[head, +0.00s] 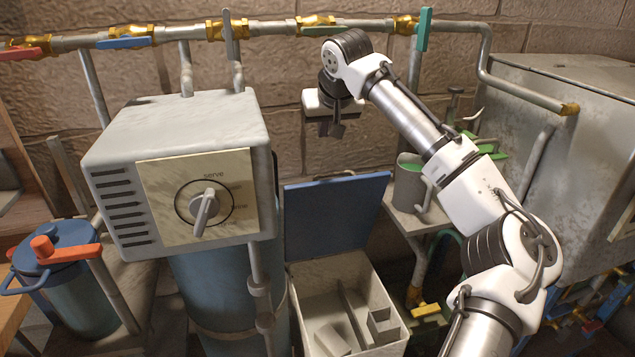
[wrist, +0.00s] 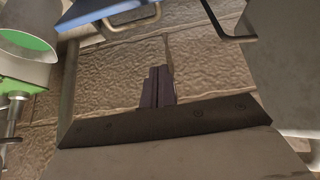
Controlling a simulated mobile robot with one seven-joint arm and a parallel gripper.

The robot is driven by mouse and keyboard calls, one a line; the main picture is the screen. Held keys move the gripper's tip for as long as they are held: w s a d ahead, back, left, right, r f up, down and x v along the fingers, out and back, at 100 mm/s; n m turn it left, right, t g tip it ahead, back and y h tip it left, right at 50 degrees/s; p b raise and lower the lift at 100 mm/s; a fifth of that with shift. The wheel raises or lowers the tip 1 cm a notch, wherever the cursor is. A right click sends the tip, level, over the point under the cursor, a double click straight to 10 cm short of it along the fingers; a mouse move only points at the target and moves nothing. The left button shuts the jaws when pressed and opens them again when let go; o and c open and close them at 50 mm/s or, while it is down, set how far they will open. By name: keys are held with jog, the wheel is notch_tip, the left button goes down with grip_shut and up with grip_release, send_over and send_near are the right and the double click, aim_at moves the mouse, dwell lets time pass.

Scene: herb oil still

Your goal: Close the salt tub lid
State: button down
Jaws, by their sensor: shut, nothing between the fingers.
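The salt tub (head: 340,272) is a pale, open box at the bottom centre of the head view. Its blue lid (head: 335,215) stands raised at the back of the tub, with a handle on its top edge. Inside the tub are a divider and a few grey blocks. My gripper (head: 337,130) is above the lid, apart from it, in front of the brick wall. In the wrist view my gripper (wrist: 158,88) is shut and empty. The lid's edge (wrist: 100,12) and its handle (wrist: 133,20) show at the top left of that view.
A grey box with a dial (head: 205,205) stands close to the left of the lid. A mug with green contents (head: 411,180) sits on a shelf to the right. A pipe with brass valves (head: 315,22) runs along the wall above. A large metal cabinet (head: 570,150) is at the right.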

aim_at(323, 181)
jog(key=x, duration=0.3)
jog(key=s+x, duration=0.1)
jog(key=x, duration=0.3)
jog(key=f+x, duration=0.1)
jog(key=x, duration=0.3)
jog(key=shift+s+d+f, duration=0.15)
jog(key=shift+d+f, duration=0.1)
jog(key=s, duration=0.1)
jog(key=s+d, duration=0.1)
jog(key=shift+s+f+p, duration=0.3)
jog(key=shift+f+p, duration=0.05)
jog(key=shift+f, duration=0.05)
jog(key=shift+s+d+f, duration=0.1)
jog(key=shift+s+f, duration=0.15)
jog(key=shift+s, duration=0.25)
jog(key=shift+f, duration=0.1)
